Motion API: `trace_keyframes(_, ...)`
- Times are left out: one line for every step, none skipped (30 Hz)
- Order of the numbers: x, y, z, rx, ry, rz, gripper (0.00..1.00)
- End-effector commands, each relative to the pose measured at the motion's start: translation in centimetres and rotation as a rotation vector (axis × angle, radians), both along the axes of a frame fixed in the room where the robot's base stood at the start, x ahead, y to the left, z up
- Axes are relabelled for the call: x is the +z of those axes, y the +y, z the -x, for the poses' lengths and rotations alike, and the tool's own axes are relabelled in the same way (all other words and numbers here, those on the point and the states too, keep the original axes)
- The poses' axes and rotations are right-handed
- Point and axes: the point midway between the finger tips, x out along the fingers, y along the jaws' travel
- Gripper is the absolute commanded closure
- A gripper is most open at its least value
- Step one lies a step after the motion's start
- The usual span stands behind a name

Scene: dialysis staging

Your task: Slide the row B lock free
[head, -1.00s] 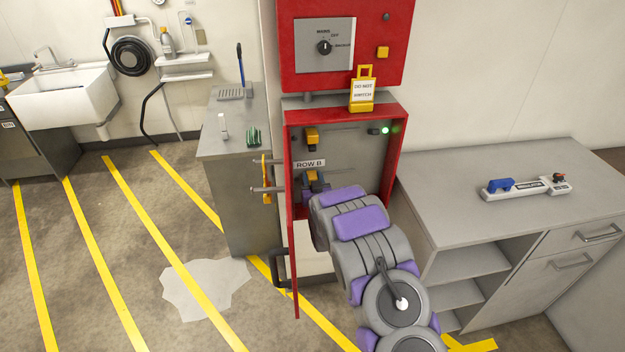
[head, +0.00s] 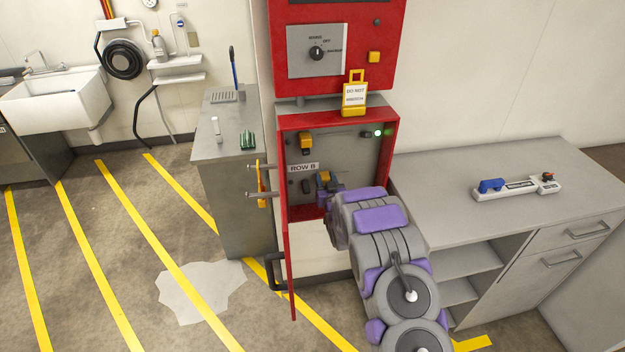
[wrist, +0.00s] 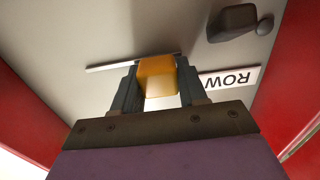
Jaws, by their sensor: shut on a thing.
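The row B lock appears as a yellow block (head: 324,178) in the open red cabinet (head: 394,150), below and right of the ROW B label (head: 303,168). My gripper (wrist: 157,85) is shut on this yellow block, with a dark finger on each side of it in the wrist view (wrist: 157,72). A thin light slot or rail (wrist: 104,67) runs beside the block. A dark handle (head: 307,186) sits to the left of the block in the head view and also shows in the wrist view (wrist: 236,22). My arm hides the cabinet's lower right part.
A second yellow block (head: 305,140) is higher on the panel, near a lit green lamp (head: 378,132). The open red door (head: 289,245) stands at left.

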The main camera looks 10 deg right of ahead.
Motion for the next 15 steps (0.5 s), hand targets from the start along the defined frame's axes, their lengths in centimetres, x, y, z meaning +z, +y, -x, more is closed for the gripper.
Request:
trace_keyframes(0.06,-0.40,0.01,-0.001,-0.001,-0.001,1.00)
trace_keyframes(0.03,-0.50,0.02,-0.001,0.000,-0.001,1.00)
trace_keyframes(0.02,-0.57,0.02,-0.001,-0.001,-0.002,1.00)
trace_keyframes(0.00,-0.60,0.02,-0.002,-0.001,-0.002,1.00)
trace_keyframes(0.00,-0.61,0.02,-0.002,-0.001,-0.002,1.00)
trace_keyframes(-0.02,-0.62,0.02,-0.003,-0.001,-0.002,1.00)
trace_keyframes(-0.01,-0.64,0.02,-0.003,-0.001,-0.002,1.00)
trace_keyframes(-0.01,-0.65,0.02,-0.003,-0.001,-0.002,1.00)
trace_keyframes(0.00,-0.66,0.02,-0.004,-0.001,-0.002,1.00)
trace_keyframes(0.00,-0.67,0.02,-0.004,-0.001,-0.002,1.00)
trace_keyframes(0.00,-0.69,0.02,-0.004,-0.001,-0.002,0.56)
trace_keyframes(0.01,-0.71,0.02,-0.004,-0.001,-0.002,0.52)
trace_keyframes(0.00,-0.73,0.02,-0.004,-0.001,-0.002,0.49)
trace_keyframes(0.00,-0.73,0.02,-0.003,-0.001,-0.003,0.46)
trace_keyframes(0.01,-0.72,0.02,-0.003,-0.001,-0.003,0.43)
